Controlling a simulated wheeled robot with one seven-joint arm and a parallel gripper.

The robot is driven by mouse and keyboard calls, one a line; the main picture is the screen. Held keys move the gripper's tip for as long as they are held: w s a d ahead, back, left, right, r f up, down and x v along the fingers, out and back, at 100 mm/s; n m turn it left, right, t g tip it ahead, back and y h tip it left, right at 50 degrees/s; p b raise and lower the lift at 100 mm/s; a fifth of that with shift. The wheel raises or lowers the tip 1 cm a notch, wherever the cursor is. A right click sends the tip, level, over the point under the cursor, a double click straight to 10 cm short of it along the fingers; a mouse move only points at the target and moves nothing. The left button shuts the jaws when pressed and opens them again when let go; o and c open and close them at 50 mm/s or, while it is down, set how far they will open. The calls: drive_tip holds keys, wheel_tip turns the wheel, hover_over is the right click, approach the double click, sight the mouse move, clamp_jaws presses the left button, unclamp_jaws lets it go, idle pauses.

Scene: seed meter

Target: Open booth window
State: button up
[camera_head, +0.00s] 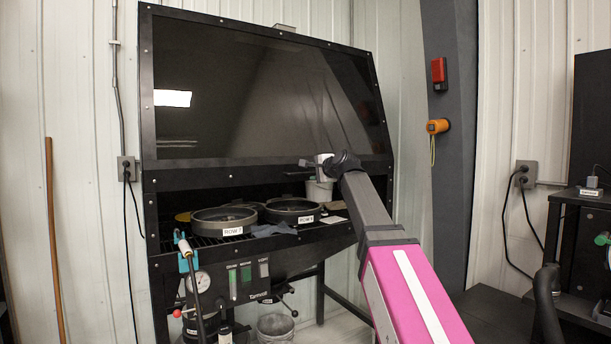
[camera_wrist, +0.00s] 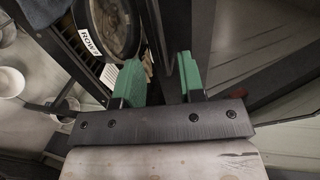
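The booth window (camera_head: 265,95) is a large dark, reflective pane in a black bolted frame, sloping on the front of the black booth. Its lower edge lies above an open gap into the booth. My gripper (camera_head: 310,163) is at the right part of this lower edge, with its fingers hard to make out in the head view. In the wrist view, the green fingertips of my gripper (camera_wrist: 158,78) are spread apart. A dark frame edge (camera_wrist: 200,40) runs close by the right fingertip. I cannot tell whether they touch.
Round pans labelled ROW (camera_head: 224,221) sit on the booth's grate; one pan (camera_wrist: 112,25) also shows in the wrist view. A white container (camera_head: 320,189) stands behind my gripper. A gauge (camera_head: 199,282) and levers are below. A wooden pole (camera_head: 54,240) leans at left.

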sight(307, 173)
drive_tip(key=x, duration=0.6)
drive_tip(key=shift+w+a, duration=0.1)
drive_tip(key=shift+w, duration=0.15)
clamp_jaws()
